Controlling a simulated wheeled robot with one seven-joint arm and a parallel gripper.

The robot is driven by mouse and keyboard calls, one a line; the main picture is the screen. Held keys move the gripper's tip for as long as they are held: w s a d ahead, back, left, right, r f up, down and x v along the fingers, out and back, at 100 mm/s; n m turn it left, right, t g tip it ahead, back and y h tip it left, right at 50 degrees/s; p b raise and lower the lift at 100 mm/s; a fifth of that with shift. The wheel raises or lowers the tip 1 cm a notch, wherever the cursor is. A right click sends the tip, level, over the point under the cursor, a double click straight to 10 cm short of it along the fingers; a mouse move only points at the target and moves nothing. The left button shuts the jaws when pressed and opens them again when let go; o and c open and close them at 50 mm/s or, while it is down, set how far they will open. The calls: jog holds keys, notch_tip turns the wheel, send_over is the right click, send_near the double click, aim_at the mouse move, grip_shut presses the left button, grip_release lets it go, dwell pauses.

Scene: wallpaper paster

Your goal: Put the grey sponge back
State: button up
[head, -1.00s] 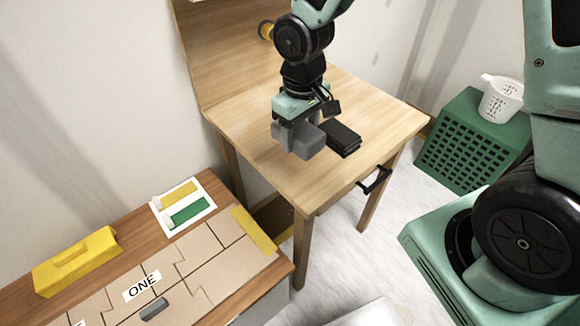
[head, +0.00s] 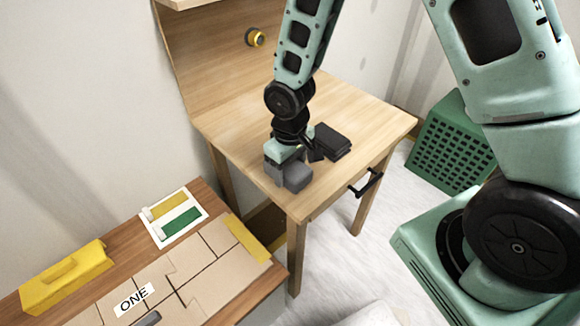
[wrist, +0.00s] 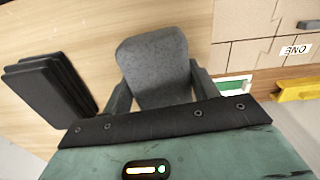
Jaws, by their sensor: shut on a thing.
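The grey sponge (wrist: 155,68) is a rounded speckled block between the two fingers of my gripper (wrist: 158,90) in the wrist view. In the head view my gripper (head: 283,172) is over the front left part of the wooden desk (head: 235,128), shut on the sponge (head: 297,177). The sponge's lower part is near the desk top; I cannot tell whether it touches. A stack of dark flat pads (head: 332,142) lies on the desk just behind and right of my gripper, and also shows at the left in the wrist view (wrist: 45,85).
A lower wooden table at the left holds cardboard pieces marked ONE (head: 134,297), a yellow block (head: 66,277) and a white tray with yellow and green strips (head: 151,226). A green crate (head: 447,147) stands right of the desk. The desk's back part is clear.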

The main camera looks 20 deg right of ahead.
aim_at(290, 165)
jog(key=o, duration=1)
jog(key=shift+f+b, duration=0.25)
jog(key=shift+b, duration=0.05)
notch_tip(290, 165, up, 17)
jog(key=p, duration=0.1)
jog(key=shift+s+a+r+n+y+p, duration=0.1)
jog(key=shift+s+a+r+n+p, duration=0.7)
jog(key=shift+s, duration=2.45)
jog(key=shift+s+a+r+n+y+p, duration=0.15)
jog(key=shift+s+a+r, duration=1.1)
jog(key=shift+s, duration=1.95)
jog(key=shift+s+a+r+n+y+p, duration=0.1)
jog(key=shift+s+a+r+n+p, duration=0.7)
jog(key=shift+s, duration=2.45)
